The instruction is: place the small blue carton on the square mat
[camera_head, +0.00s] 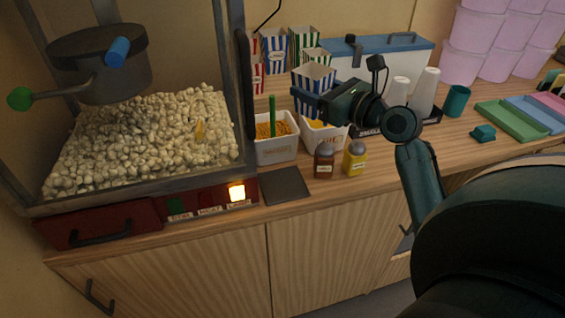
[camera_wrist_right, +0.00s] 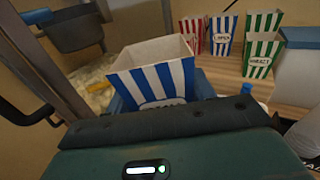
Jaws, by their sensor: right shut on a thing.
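The small blue carton (camera_head: 315,76), white with blue stripes and open at the top, is held upright in my right gripper (camera_head: 308,102). In the right wrist view the carton (camera_wrist_right: 158,80) sits between the blue fingers, its lower part hidden by the gripper body. In the head view it is above and behind the white tubs, apart from the counter. The square mat (camera_head: 286,186) is a dark grey square lying bare at the counter's front edge, right of the popcorn machine. It is nearer the front and left of the carton. My left gripper is not in view.
White tubs (camera_head: 276,150), one with a green handle, stand behind the mat. A brown-bodied shaker (camera_head: 324,161) and a yellow one (camera_head: 355,159) stand to its right. The popcorn machine (camera_head: 150,207) borders it on the left. More striped cartons (camera_head: 274,50) stand at the back.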

